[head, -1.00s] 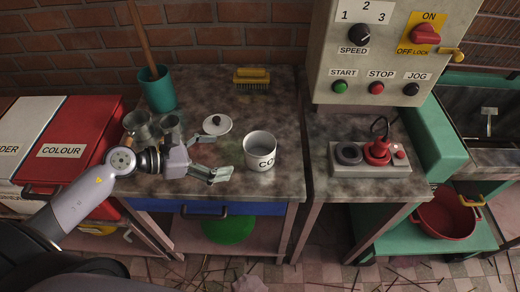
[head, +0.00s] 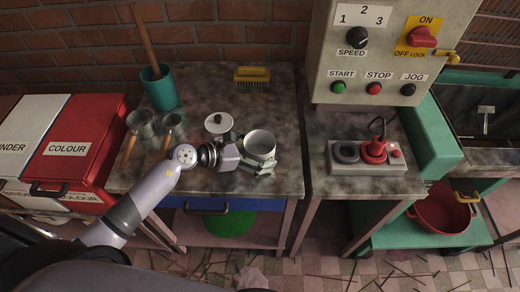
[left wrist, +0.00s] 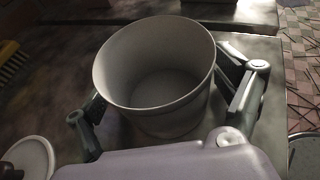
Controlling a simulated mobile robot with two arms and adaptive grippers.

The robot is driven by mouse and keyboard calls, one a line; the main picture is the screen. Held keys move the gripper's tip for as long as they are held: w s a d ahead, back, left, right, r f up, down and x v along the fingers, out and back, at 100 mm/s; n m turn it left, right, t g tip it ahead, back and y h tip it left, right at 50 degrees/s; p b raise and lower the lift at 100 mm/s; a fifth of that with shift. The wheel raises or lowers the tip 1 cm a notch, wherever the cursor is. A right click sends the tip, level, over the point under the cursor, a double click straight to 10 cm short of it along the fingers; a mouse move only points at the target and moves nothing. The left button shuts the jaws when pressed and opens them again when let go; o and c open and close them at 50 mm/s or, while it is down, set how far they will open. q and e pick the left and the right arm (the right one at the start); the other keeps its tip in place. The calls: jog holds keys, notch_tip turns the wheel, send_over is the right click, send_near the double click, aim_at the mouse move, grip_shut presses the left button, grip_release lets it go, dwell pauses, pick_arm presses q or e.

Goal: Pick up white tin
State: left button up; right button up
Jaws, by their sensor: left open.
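The white tin (head: 260,143) stands upright and open-topped on the dark worktop, near its right front part. In the left wrist view the tin (left wrist: 158,85) looks empty and sits between the fingers. My left gripper (head: 258,166) is open around the tin, with one finger on each side. In the left wrist view the left gripper (left wrist: 165,105) shows a gap at the left finger; I cannot tell whether the right finger touches. The tin's lettering is hidden behind the gripper in the head view. My right gripper is not in view.
A white lid (head: 218,123) lies left of the tin. A yellow brush (head: 252,75) lies at the back. A control box (head: 385,50) stands right.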

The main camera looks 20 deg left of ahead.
pick_arm(q)
jog(key=shift+c, duration=0.3)
jog(key=c, duration=1.3)
